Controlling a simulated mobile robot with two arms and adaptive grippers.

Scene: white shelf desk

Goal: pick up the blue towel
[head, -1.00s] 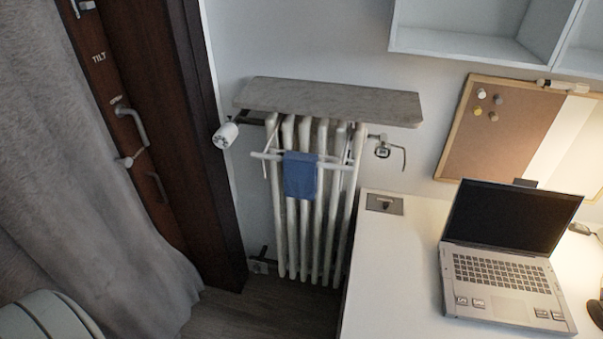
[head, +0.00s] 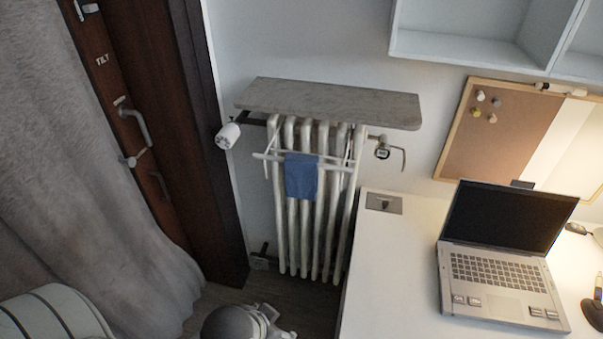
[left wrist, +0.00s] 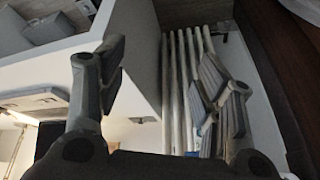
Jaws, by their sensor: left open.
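The blue towel (head: 301,176) hangs over the bar of a white drying rack (head: 337,166) on the front of the radiator in the head view. My left gripper (left wrist: 158,88) is open in the left wrist view, its two fingers wide apart with nothing between them. A small blue patch, likely the towel (left wrist: 206,126), shows behind the finger on the right; most of it is hidden there. In the head view my left arm's end enters at the bottom, below and apart from the towel. My right gripper is not seen.
The white radiator (head: 292,236) stands under a grey shelf board (head: 330,103). A white desk (head: 395,265) with an open laptop (head: 500,280) is on the right. A grey curtain (head: 85,170) and dark door frame are on the left. Floor shows before the radiator.

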